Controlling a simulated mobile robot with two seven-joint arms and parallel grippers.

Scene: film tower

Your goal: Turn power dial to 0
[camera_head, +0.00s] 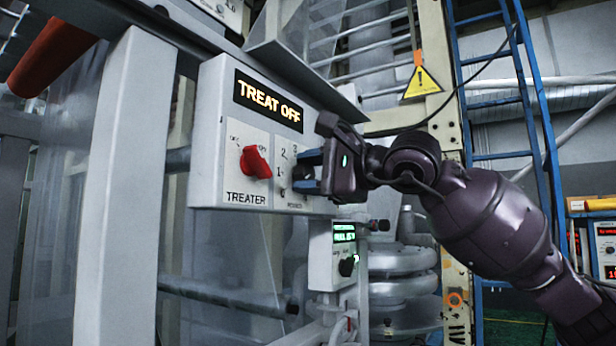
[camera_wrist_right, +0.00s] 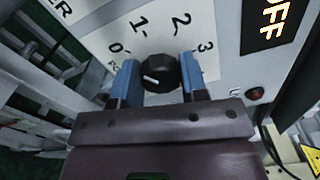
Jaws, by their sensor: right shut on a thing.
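The black power dial (camera_wrist_right: 158,75) sits on the white control panel (camera_head: 215,120), with the numbers 0, 1, 2 and 3 printed in an arc around it. In the right wrist view its short white mark lies on the left part of the knob and points left, on the side of the 0. My right gripper (camera_wrist_right: 159,80) has one blue finger on each side of the dial and is shut on it. In the head view the gripper (camera_head: 306,172) comes from the right and hides part of the dial and its numbers. My left gripper is not in view.
A red treater switch (camera_head: 256,162) is left of the dial, under a lit sign reading TREAT OFF (camera_head: 268,100). A smaller box (camera_head: 325,255) with a green display and black knob hangs below. A yellow warning sign (camera_head: 422,82) and blue ladder (camera_head: 495,100) stand behind my arm.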

